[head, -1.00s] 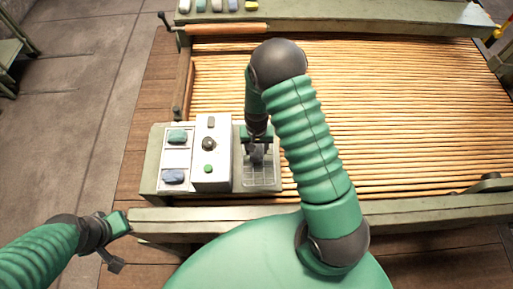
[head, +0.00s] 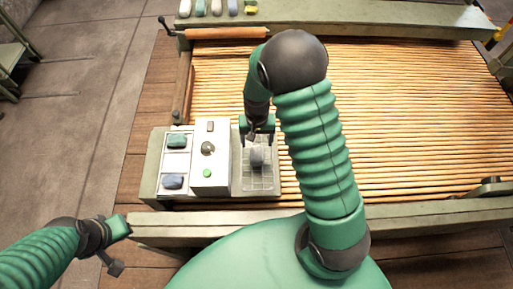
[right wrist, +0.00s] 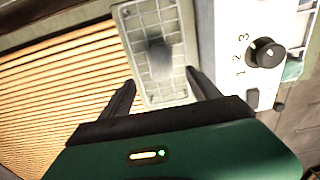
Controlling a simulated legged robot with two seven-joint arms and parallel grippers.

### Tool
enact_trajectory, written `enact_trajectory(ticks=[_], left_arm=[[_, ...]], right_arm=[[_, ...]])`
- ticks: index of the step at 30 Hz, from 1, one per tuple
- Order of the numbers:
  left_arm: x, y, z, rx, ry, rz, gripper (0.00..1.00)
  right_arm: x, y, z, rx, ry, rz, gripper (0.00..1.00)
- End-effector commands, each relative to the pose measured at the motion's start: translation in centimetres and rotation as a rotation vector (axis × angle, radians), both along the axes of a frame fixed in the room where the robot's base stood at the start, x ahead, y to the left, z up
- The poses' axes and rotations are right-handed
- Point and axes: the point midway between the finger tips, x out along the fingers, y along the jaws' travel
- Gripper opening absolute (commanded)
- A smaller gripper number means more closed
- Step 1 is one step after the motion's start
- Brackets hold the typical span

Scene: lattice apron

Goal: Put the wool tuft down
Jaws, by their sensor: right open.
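A grey wool tuft (head: 257,156) lies on a pale wire-grid tray (head: 260,184) at the right end of the control station. In the right wrist view the tuft (right wrist: 159,58) sits near the middle of the grid (right wrist: 165,95). My right gripper (head: 257,134) is just behind the tuft in the head view, apart from it. In the wrist view its two fingers (right wrist: 158,88) are spread with nothing between them. My left gripper (head: 120,245) is at the lower left, away from the station; its jaw state is unclear.
A white control box (head: 209,175) with a dark knob (head: 208,148) and green button (head: 207,173) stands left of the grid. Further left, bins hold a green tuft (head: 177,141) and a blue tuft (head: 172,181). Wooden slats (head: 400,120) fill the right.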

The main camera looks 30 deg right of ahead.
Motion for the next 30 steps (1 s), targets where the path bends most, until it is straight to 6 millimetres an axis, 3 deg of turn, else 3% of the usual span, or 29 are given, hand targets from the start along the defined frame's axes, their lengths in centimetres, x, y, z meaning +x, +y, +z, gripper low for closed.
enact_trajectory(ticks=[3, 8, 12, 16, 20, 30], left_arm=[[0.0, 0.0, 0.2, 0.000, 0.000, 0.000, 0.00], [0.0, 0.0, 0.2, 0.000, 0.000, 0.000, 0.00], [0.0, 0.0, 0.2, 0.000, 0.000, 0.000, 0.00], [0.0, 0.0, 0.2, 0.000, 0.000, 0.000, 0.00], [0.0, 0.0, 0.2, 0.000, 0.000, 0.000, 0.00], [0.0, 0.0, 0.2, 0.000, 0.000, 0.000, 0.00]], right_arm=[[0.1, 0.0, 2.3, -0.002, -0.003, 0.000, 0.71], [-0.5, 0.7, 4.3, 0.001, -0.018, 0.035, 0.71], [-3.8, 4.0, 8.2, -0.009, -0.106, 0.234, 0.71], [-7.6, 6.6, 10.6, -0.039, -0.190, 0.439, 0.71], [-9.3, 7.5, 11.2, -0.059, -0.226, 0.535, 0.71], [-9.3, 7.5, 11.2, -0.060, -0.225, 0.539, 0.71]])
